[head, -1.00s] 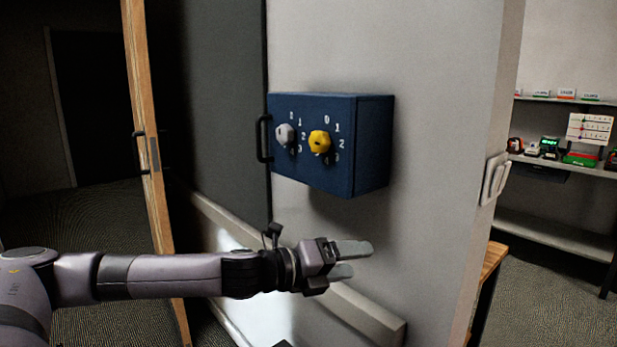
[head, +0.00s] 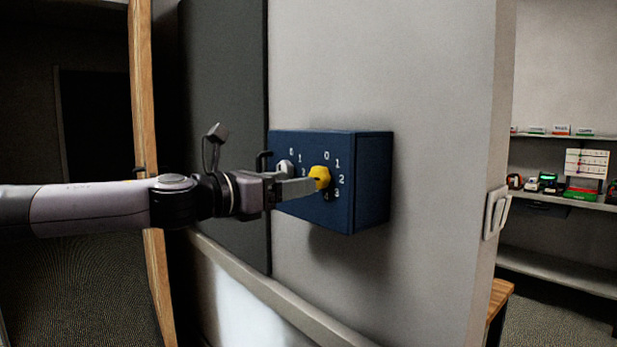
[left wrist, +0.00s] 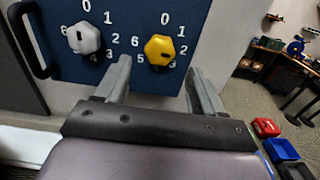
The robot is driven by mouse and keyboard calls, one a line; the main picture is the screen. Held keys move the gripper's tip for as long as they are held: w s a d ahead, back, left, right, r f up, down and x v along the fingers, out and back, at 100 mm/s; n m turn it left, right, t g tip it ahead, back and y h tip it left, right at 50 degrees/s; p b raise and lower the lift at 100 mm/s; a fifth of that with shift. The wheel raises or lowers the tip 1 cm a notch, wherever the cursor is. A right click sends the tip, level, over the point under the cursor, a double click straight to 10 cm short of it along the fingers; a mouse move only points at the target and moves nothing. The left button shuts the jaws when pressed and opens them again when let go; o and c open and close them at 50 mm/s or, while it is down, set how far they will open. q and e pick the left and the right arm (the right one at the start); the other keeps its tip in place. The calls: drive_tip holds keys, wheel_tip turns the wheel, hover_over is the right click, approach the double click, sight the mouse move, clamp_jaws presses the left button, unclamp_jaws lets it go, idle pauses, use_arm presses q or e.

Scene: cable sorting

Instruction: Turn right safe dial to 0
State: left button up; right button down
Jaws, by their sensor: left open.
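The blue safe (head: 370,185) is fixed to the grey wall, with two numbered dials on its front. The right dial is the yellow knob (head: 320,177); it also shows in the left wrist view (left wrist: 159,49). The left dial is a grey knob (left wrist: 84,38), partly hidden by my gripper in the head view. My left gripper (head: 306,186) is open at the safe front. In the left wrist view its fingers (left wrist: 157,80) stand apart, on either side below the yellow knob, with nothing held between them. My right gripper is not in view.
A black handle (left wrist: 33,40) sticks out at the safe's left edge, close to my left gripper. A wooden-edged door (head: 143,100) stands at left. A light switch (head: 496,212) and shelves (head: 560,270) with small items are at right.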

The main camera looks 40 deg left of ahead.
sight(319, 177)
use_arm(q)
drive_tip(key=shift+w+d+p, duration=0.2)
drive_tip(key=shift+w+p, duration=1.35)
drive_tip(key=shift+w, duration=0.95)
drive_tip(key=c, duration=1.1)
